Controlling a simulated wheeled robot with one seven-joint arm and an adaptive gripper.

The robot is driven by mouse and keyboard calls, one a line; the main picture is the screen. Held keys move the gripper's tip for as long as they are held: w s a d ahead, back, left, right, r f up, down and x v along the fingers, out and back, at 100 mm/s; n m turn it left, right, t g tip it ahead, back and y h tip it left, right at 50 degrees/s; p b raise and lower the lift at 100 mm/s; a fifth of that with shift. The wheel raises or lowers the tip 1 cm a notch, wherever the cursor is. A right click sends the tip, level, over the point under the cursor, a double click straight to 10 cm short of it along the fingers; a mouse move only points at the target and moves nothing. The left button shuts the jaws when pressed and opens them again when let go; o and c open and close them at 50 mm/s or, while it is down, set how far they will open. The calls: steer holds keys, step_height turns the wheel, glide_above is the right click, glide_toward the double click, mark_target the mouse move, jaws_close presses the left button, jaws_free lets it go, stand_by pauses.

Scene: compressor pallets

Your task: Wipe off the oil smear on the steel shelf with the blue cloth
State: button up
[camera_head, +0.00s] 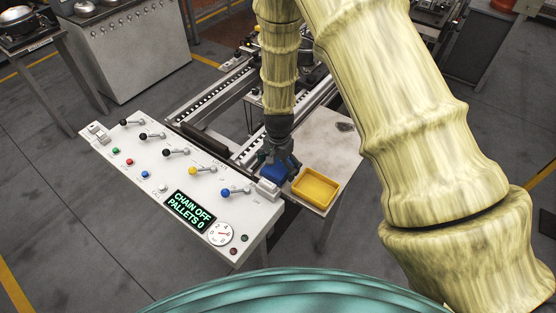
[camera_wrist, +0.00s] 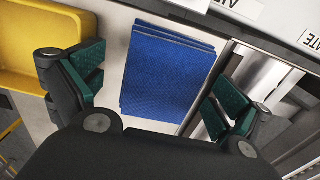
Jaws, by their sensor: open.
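The blue cloth (camera_head: 272,172) lies folded on the steel shelf (camera_head: 322,150), beside the control panel; in the wrist view the cloth (camera_wrist: 168,75) shows as a flat stack of layers. My gripper (camera_head: 280,166) is directly above the cloth and partly hides it in the head view. In the wrist view my gripper (camera_wrist: 156,86) is open, with one finger on each side of the cloth and nothing held. I cannot tell whether the fingers touch the shelf. A dark oil smear (camera_head: 346,127) is on the shelf's far right part.
A yellow tray (camera_head: 316,187) sits on the shelf just right of my gripper. A white control panel (camera_head: 160,172) with levers, buttons and a display stands to the left. Conveyor rails (camera_head: 215,95) run behind. The shelf between tray and smear is clear.

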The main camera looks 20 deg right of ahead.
steer(key=shift+s, duration=0.1)
steer(key=shift+w+f, duration=0.5)
steer(key=shift+w, duration=0.1)
steer(key=shift+s+r, duration=0.25)
steer(key=shift+s, duration=0.05)
steer(key=c, duration=0.9)
steer(key=shift+o, duration=0.7)
steer(key=shift+c, duration=0.6)
steer(key=shift+f, duration=0.1)
